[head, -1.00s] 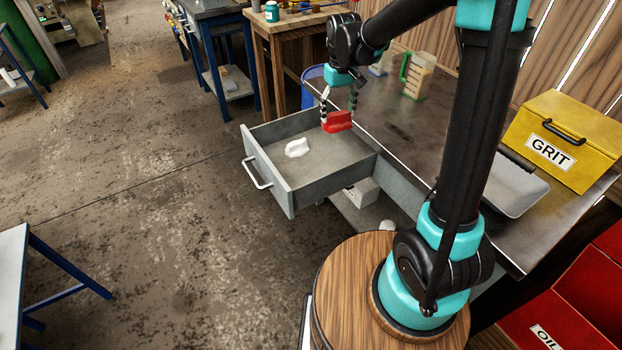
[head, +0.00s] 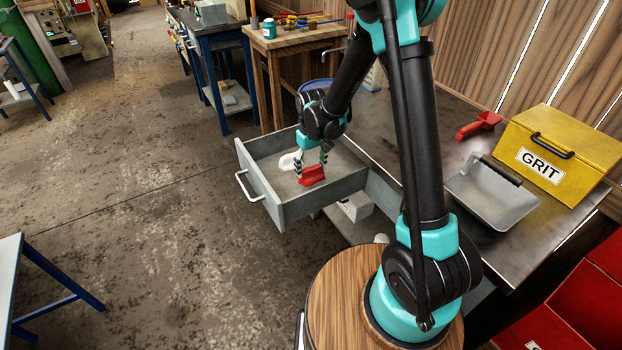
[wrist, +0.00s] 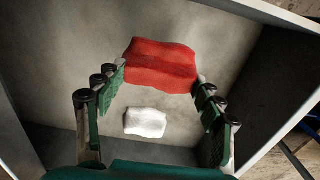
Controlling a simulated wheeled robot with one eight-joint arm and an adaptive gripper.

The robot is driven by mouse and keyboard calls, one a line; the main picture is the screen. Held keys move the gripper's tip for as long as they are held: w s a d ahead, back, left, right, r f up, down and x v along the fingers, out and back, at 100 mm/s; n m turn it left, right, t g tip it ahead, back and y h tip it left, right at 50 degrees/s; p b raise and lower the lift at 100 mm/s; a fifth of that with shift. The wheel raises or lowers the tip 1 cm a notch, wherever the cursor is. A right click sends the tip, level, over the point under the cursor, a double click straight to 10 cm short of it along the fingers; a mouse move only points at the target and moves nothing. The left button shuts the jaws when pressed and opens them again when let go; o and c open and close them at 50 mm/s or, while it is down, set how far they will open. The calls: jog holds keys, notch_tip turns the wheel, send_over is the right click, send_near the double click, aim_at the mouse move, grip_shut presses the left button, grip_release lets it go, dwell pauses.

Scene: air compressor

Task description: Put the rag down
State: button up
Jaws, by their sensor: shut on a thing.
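The red folded rag (head: 311,177) is between the fingers of my gripper (head: 312,164), low inside the open grey drawer (head: 284,213). In the wrist view the rag (wrist: 160,66) spans between the two fingertips (wrist: 160,80), and my gripper is shut on it. The drawer floor (wrist: 215,35) shows around it. I cannot tell whether the rag touches the floor. A white crumpled piece (wrist: 146,122) lies in the drawer beside the rag; in the head view it is partly behind my gripper.
The drawer's handle (head: 249,187) faces left. A white box (head: 355,207) is below the drawer. The floor to the left is open.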

aim_at(311, 178)
jog(key=shift+f, duration=2.75)
jog(key=o, duration=1.4)
jog(key=shift+f, duration=0.1)
jog(key=shift+c, duration=0.2)
notch_tip(311, 178, up, 12)
jog(key=shift+r, duration=0.1)
jog(key=shift+d+r, duration=0.1)
jog(key=shift+d, duration=0.05)
jog(key=s+d+r+m+t, duration=0.3)
jog(key=s+d, duration=0.4)
jog(key=d, duration=0.6)
jog(key=s+d+m+t, duration=0.1)
jog(key=s+d+m, duration=0.2)
jog(key=s+d, duration=0.7)
jog(key=shift+s+d+f+m, duration=0.25)
jog(key=shift+s+m, duration=0.15)
jog(key=shift+s, duration=0.75)
